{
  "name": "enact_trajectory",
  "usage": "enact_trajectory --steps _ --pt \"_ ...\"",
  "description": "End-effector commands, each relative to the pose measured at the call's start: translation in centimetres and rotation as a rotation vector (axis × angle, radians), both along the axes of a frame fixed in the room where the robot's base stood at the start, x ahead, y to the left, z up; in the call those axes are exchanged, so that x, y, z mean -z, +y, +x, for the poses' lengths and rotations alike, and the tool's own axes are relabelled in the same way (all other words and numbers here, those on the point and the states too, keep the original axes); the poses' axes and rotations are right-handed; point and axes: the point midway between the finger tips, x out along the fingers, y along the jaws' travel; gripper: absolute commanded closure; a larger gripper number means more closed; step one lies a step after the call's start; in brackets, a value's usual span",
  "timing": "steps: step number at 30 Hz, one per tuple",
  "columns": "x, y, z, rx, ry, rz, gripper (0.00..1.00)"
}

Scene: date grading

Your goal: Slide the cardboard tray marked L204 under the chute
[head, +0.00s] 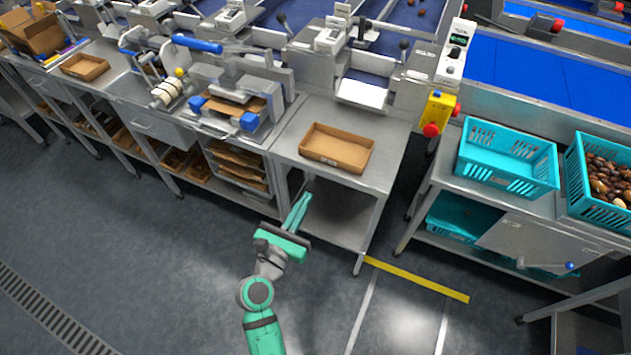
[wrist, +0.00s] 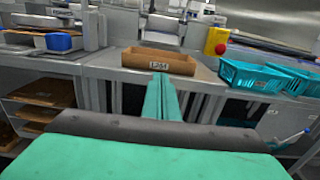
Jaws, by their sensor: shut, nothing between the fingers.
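The cardboard tray (head: 337,148) is a shallow, empty brown box on the steel table in front of the grading machine. In the wrist view the tray (wrist: 140,64) shows a front label that seems to read L204. The chute (head: 362,94) is a pale sloping lip on the machine, behind the tray and a little to its right. My gripper (head: 300,208) is shut and empty. It is in front of the table, below and short of the tray, not touching it. In the wrist view its green fingers (wrist: 162,95) point toward the tray.
Teal crates (head: 508,160) stand on a bench to the right, one full of dates. A yellow box with a red stop button (head: 431,129) is right of the table. Another cardboard tray (head: 84,67) lies far left. The tabletop (head: 292,141) beside the tray is clear.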

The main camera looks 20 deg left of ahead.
Motion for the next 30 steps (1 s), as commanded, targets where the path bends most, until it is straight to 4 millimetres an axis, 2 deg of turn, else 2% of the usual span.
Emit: enact_trajectory --steps 18,24,30 --pt "-0.1 -0.4 10.5 0.0 -0.001 0.004 1.0" --pt "0.0 -0.5 12.7 0.001 0.0 0.005 1.0" --pt "0.0 -0.5 13.4 0.0 0.001 0.005 1.0"
